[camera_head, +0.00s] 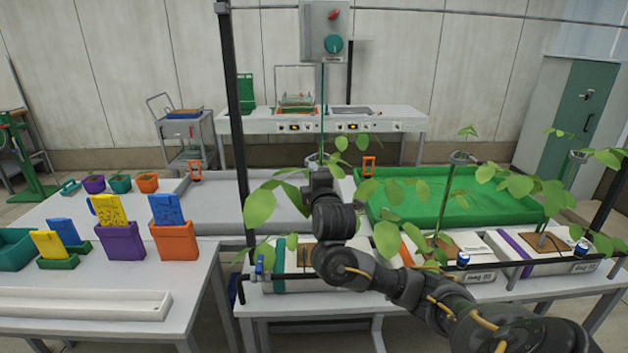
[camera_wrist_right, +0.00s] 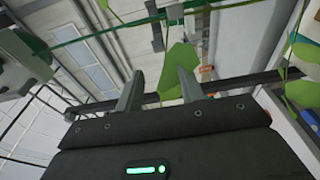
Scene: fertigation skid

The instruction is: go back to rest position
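My right arm reaches in from the lower right of the head view. Its wrist is over the plant in the left grow box, and its gripper (camera_head: 320,172) points away, with the fingers mostly hidden behind the wrist. In the right wrist view the two fingers of my right gripper (camera_wrist_right: 160,88) stand apart with nothing clasped. A green leaf (camera_wrist_right: 180,62) shows beyond and between them, and I cannot tell whether it touches them. My left gripper is not in view.
Leafy plants (camera_head: 447,195) on upright stems stand close to my right arm. A black post (camera_head: 236,130) rises left of the wrist. A control box (camera_head: 325,30) hangs above. A green tray (camera_head: 480,207) lies behind the grow boxes. Colored bins (camera_head: 120,241) stand on the left table.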

